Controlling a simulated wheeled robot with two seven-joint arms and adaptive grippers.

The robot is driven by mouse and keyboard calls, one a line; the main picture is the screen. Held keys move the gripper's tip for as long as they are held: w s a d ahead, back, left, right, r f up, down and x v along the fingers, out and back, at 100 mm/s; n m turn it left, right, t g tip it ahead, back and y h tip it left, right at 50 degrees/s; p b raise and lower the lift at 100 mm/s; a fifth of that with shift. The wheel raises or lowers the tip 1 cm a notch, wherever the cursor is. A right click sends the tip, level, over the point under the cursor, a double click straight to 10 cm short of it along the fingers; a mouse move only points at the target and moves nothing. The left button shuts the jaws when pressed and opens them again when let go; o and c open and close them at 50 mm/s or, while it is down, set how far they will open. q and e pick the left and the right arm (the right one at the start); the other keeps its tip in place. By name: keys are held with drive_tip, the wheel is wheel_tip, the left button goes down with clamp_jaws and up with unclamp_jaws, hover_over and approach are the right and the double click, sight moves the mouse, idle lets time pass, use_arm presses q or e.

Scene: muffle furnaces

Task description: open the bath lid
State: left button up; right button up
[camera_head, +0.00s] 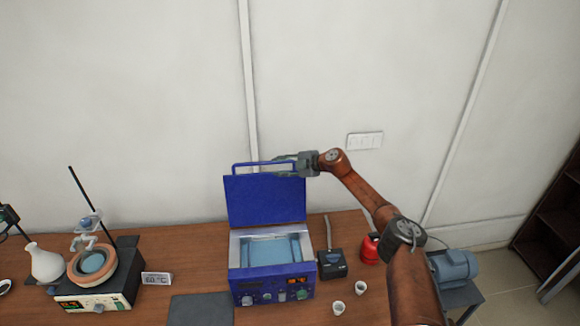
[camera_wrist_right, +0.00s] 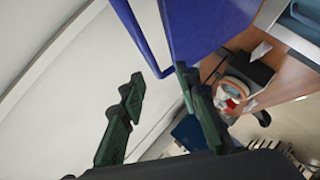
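The bath (camera_head: 270,250) is a blue box with a front control panel and a pale blue inside, standing on the wooden bench in the head view. Its blue lid (camera_head: 265,202) stands raised at the back, and the bath's opening is uncovered. The lid also fills the upper middle of the right wrist view (camera_wrist_right: 205,25). My right gripper (camera_head: 283,164) is at the lid's top edge, by the blue bar handle (camera_head: 250,164). In the wrist view its dark green fingers (camera_wrist_right: 160,76) are apart, with part of the handle (camera_wrist_right: 142,40) near the tips. I cannot tell whether they touch it. My left gripper is not clearly seen.
Right of the bath are a small black device (camera_head: 332,264), a red container (camera_head: 370,248) and two small white cups (camera_head: 338,308). The wall is behind.

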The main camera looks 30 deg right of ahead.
drive_tip(key=v, duration=0.5)
drive_tip(key=shift+s+d+r, duration=0.15)
drive_tip(key=shift+s, duration=0.1)
